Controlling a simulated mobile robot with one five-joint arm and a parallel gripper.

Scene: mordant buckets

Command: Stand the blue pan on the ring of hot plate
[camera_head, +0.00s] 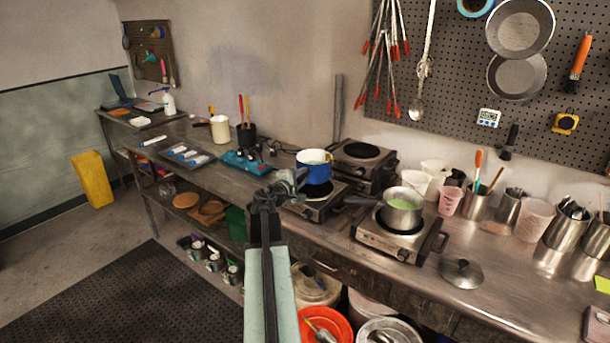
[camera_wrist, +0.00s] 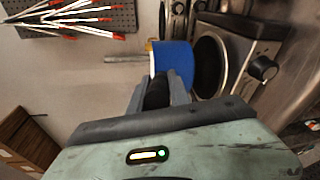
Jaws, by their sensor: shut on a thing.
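The blue pan (camera_head: 313,168), with a white rim and pale inside, looks upright in the head view. My gripper (camera_head: 289,186) is shut on its near left side; the wrist view shows the blue wall (camera_wrist: 176,62) just past the fingers (camera_wrist: 158,88). The pan appears held above the front left hot plate (camera_head: 313,209). Part of that plate's dark ring (camera_head: 318,190) shows below the pan. In the wrist view the dark ring (camera_wrist: 208,68) lies beside the pan, with a black knob (camera_wrist: 262,68) to its right. The grip itself is partly hidden.
A second hot plate (camera_head: 364,159) stands bare behind. A third hot plate (camera_head: 388,243) carries a steel pot (camera_head: 402,209) with green contents, its dark handle pointing toward the pan's plate. A blue tray (camera_head: 246,162) lies left on the bench. A steel lid (camera_head: 461,273) lies right.

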